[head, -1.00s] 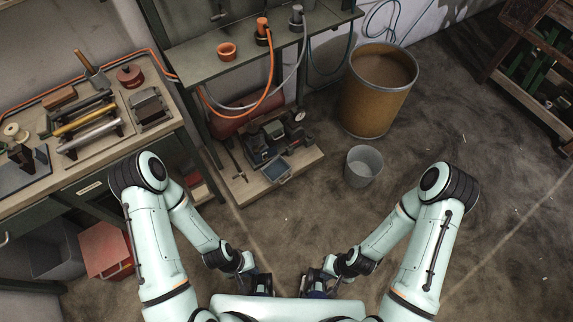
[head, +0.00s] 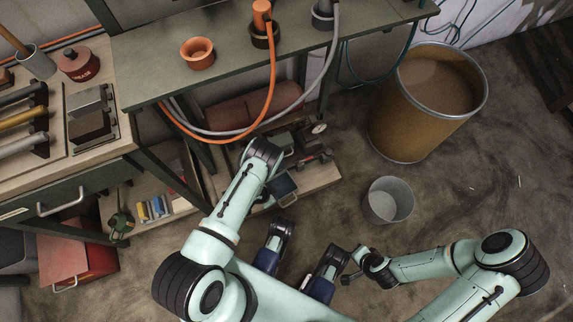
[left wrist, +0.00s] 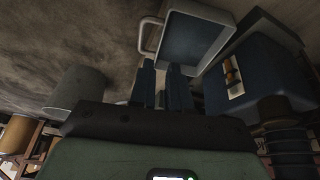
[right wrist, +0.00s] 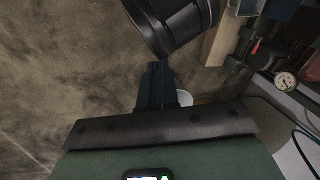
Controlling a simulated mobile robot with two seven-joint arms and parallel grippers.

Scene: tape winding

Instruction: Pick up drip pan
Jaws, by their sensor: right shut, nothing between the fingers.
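The drip pan is a shallow blue-grey rectangular tray with a metal loop handle. In the head view the pan (head: 285,188) sits at the front of the low wooden shelf, partly hidden by my left arm. In the left wrist view the pan (left wrist: 190,42) lies just beyond the fingertips, its handle to the left. My left gripper (left wrist: 162,65) is open and empty, apart from the pan; its fingers cannot be made out in the head view. My right gripper (right wrist: 153,66) is shut and empty, over the floor away from the pan.
A grey bucket (head: 389,200) and a brown drum (head: 428,100) stand on the floor to the right. Dark machinery (head: 305,145) fills the shelf behind the pan. The green bench (head: 225,70) overhangs it. Floor in front of the bucket is clear.

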